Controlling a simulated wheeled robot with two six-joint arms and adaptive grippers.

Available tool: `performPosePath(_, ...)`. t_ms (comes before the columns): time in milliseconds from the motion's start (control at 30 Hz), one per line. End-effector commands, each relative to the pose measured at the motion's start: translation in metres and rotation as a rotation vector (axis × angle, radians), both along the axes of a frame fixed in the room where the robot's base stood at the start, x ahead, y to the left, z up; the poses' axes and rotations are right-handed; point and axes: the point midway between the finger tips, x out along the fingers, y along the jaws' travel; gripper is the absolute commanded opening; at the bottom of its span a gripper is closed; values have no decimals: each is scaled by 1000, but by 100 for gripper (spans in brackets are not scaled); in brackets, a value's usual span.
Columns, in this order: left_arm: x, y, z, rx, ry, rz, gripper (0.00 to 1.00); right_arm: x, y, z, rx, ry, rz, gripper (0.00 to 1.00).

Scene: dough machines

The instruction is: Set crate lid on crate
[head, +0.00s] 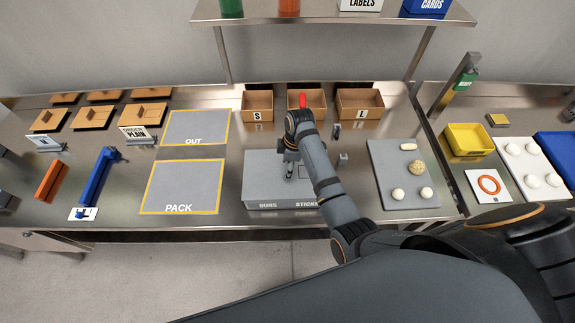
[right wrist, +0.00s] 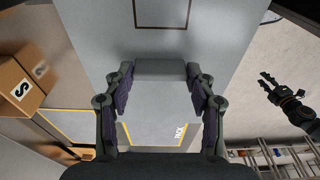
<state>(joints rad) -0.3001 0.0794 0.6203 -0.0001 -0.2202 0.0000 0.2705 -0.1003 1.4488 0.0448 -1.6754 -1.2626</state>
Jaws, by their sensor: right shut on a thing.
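A broad, low grey box (head: 262,185) lies on the bench right of the PACK mat, with BUNS and STICKS lettered along its front edge. I take it for the crate with the flat grey lid over it, but I cannot tell whether the lid rests fully on it. My right gripper (head: 291,170) is down at the top of this grey box. In the right wrist view my right gripper (right wrist: 160,90) is shut on a grey block, seemingly the lid's handle (right wrist: 160,70). The lid's grey surface (right wrist: 100,40) spreads around it. My left gripper (right wrist: 265,80) shows there, fingers apart, empty, over the floor.
The PACK mat (head: 182,185) and OUT mat (head: 195,127) are bare, to the left. Cardboard boxes (head: 257,105) stand behind. A grey board (head: 400,170) with dough pieces lies to the right. A blue tool (head: 95,178) lies left of PACK.

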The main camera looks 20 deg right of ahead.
Motion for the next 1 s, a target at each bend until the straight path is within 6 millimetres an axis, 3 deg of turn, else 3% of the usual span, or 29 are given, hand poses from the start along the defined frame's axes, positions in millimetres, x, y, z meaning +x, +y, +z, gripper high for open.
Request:
performPosePath(33,0,0,0,0,0,0,33,0,0,0,0,-1,0,17)
performPosePath(67,0,0,0,0,0,0,33,0,0,0,0,-1,0,60)
performPosePath(233,0,0,0,0,0,0,33,0,0,0,0,-1,0,82)
performPosePath(567,-1,2,0,3,1,-1,33,0,0,2,0,-1,0,82)
performPosePath(1000,0,1,0,1,0,0,33,-2,-10,70,-1,-3,0,82)
